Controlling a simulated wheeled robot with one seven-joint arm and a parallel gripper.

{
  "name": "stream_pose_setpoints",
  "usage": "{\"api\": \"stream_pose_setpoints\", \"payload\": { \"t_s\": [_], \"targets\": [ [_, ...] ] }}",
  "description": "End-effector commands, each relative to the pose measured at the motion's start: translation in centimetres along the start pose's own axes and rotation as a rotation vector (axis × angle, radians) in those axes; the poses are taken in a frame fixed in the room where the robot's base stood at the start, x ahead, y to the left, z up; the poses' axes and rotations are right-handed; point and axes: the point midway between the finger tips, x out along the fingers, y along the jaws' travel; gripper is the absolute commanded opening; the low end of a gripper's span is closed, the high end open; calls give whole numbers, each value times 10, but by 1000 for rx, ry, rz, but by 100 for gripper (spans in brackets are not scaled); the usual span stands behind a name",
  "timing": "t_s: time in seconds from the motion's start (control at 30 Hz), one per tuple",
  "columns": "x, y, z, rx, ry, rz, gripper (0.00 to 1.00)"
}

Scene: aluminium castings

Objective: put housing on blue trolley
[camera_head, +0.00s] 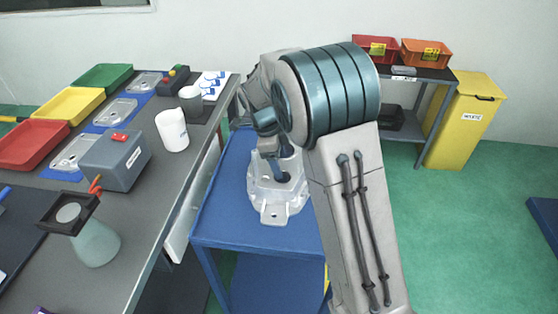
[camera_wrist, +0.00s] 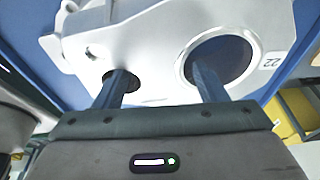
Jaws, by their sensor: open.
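The housing (camera_head: 273,211) is a pale metal casting with round openings. It rests on the top of the blue trolley (camera_head: 220,222), toward the trolley's right side, partly hidden by my arm. In the wrist view the housing (camera_wrist: 135,42) fills the upper middle, with a large round bore and a smaller hole. My gripper (camera_wrist: 163,82) is open at the housing. One finger overlaps the small hole and the other overlaps the large bore; I cannot tell how deep they reach. The housing shows no grip on it.
A grey bench (camera_head: 150,205) at left holds red, yellow and green trays, a grey box (camera_head: 116,160), a white cup (camera_head: 172,131) and a flask (camera_head: 95,243). A yellow waste bin (camera_head: 463,120) and a shelf with orange bins (camera_head: 425,53) stand behind right.

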Motion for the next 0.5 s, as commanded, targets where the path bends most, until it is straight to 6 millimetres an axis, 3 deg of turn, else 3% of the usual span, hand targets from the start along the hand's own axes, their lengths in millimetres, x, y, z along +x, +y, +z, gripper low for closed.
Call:
{"api": "stream_pose_setpoints", "payload": {
  "t_s": [0.5],
  "targets": [
    [-98,0,0,-1,-1,-3,65]
  ]
}}
